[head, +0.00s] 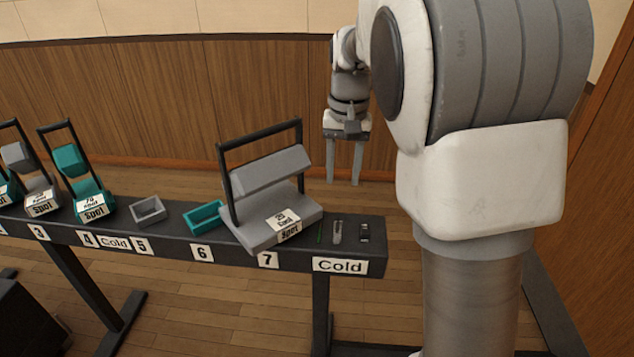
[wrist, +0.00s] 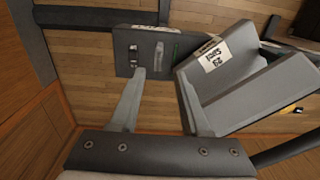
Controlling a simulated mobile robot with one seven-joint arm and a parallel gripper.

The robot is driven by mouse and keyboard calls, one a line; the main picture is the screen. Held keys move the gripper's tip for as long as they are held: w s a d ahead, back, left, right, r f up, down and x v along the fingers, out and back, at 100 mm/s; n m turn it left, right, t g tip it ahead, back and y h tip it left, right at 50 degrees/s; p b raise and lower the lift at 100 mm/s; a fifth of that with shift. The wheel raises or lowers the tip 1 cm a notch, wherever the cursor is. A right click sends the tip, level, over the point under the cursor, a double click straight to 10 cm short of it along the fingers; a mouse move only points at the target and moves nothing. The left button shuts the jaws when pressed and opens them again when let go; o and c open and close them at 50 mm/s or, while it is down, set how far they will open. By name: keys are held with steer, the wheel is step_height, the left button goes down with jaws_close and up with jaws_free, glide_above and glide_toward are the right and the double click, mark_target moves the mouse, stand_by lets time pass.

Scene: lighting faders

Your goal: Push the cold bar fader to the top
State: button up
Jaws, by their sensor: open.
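The dark lighting bar (head: 375,262) has a white Cold label (head: 338,265) on its right end. On top of that end lie a thin green strip (head: 320,232), a pale grey piece (head: 337,232) and a small dark part with silver bits (head: 364,233). They also show in the wrist view as the green strip (wrist: 176,51), the pale piece (wrist: 158,57) and the dark part (wrist: 133,52). Which is the fader, and its setting, I cannot tell. My gripper (head: 343,183) is open and empty, pointing down, above and apart from the bar end.
A large grey lantern (head: 265,175) with a tall black yoke stands on the bar just left of the small parts. Grey (head: 148,210) and teal (head: 204,216) open trays and more lanterns (head: 88,185) stand further left. A wood-panelled wall (head: 150,100) is behind.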

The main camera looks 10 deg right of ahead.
mark_target(337, 236)
steer(key=f+b, duration=0.1)
steer(key=f, duration=0.5)
steer(key=f+b, duration=0.2)
steer(key=f, duration=0.3)
steer(key=w+f+b, duration=0.1)
steer(key=f+b, duration=0.1)
steer(key=f, duration=0.4)
steer(key=shift+w+f, duration=0.1)
steer(key=shift+f, duration=0.25)
steer(key=shift+c, duration=0.3)
jaws_close()
steer(key=shift+w, duration=0.1)
stand_by(0.4)
